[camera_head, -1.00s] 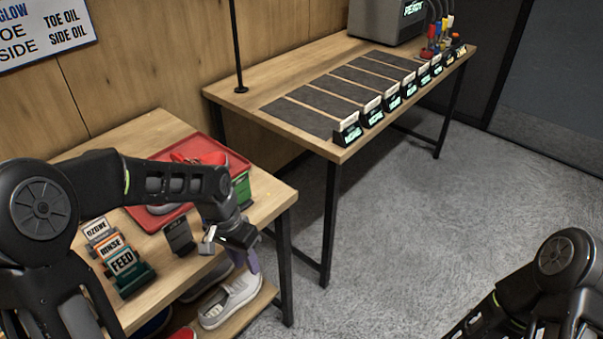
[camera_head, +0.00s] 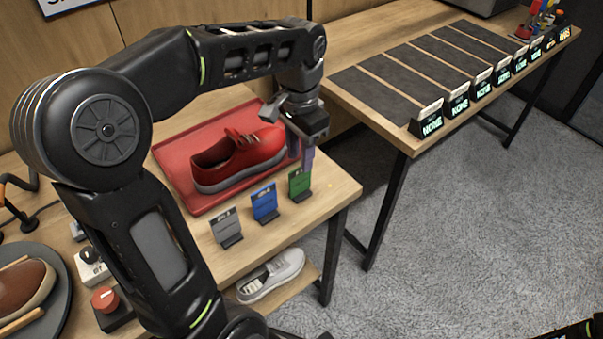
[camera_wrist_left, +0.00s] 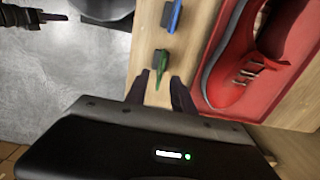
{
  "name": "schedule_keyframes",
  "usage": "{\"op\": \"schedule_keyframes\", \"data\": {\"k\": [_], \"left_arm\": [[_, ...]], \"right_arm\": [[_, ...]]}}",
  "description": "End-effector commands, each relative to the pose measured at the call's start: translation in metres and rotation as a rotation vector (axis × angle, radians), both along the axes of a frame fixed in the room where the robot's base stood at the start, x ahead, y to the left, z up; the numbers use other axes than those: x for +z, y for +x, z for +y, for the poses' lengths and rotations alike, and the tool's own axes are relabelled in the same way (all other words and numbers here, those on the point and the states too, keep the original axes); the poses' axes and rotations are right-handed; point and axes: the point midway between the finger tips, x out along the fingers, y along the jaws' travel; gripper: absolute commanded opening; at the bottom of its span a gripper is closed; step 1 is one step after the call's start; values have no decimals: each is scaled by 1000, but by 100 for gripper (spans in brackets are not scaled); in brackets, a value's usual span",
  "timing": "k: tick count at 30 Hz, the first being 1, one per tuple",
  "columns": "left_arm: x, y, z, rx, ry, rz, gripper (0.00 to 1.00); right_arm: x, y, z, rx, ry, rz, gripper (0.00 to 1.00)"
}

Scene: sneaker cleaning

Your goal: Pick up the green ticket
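The green ticket (camera_head: 299,182) stands upright in a small black holder at the front right of the near table, beside a blue ticket (camera_head: 265,203) and a grey ticket (camera_head: 226,226). My left gripper (camera_head: 306,160) is just above and behind the green ticket, fingers pointing down. In the left wrist view the green ticket (camera_wrist_left: 161,72) appears just beyond the gap between the open, empty left fingers (camera_wrist_left: 161,88). The green ticket looks apart from both fingers. My right gripper cannot be made out; only a dark bit of the arm shows at the lower right.
A red sneaker (camera_head: 240,158) lies on a red tray (camera_head: 172,150) behind the tickets. A white shoe (camera_head: 272,275) is on the lower shelf. Another table (camera_head: 403,138) with dark mats and several small signs stands at the right. Grey floor lies between.

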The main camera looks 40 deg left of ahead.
Motion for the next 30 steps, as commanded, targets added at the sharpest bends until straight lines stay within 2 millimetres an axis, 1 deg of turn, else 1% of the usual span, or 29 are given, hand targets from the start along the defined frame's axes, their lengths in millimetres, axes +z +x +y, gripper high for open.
{"op": "schedule_keyframes", "data": {"k": [10,18,27,30], "left_arm": [[-2,0,0,0,-1,1,30],[-26,0,0,0,0,2,30],[-27,0,0,0,-1,1,30],[-33,1,0,0,0,2,30]], "right_arm": [[0,0,0,-1,-1,1,0],[0,0,0,-1,0,0,0],[1,0,0,-1,0,0,0],[2,0,0,-1,0,0,0]]}}
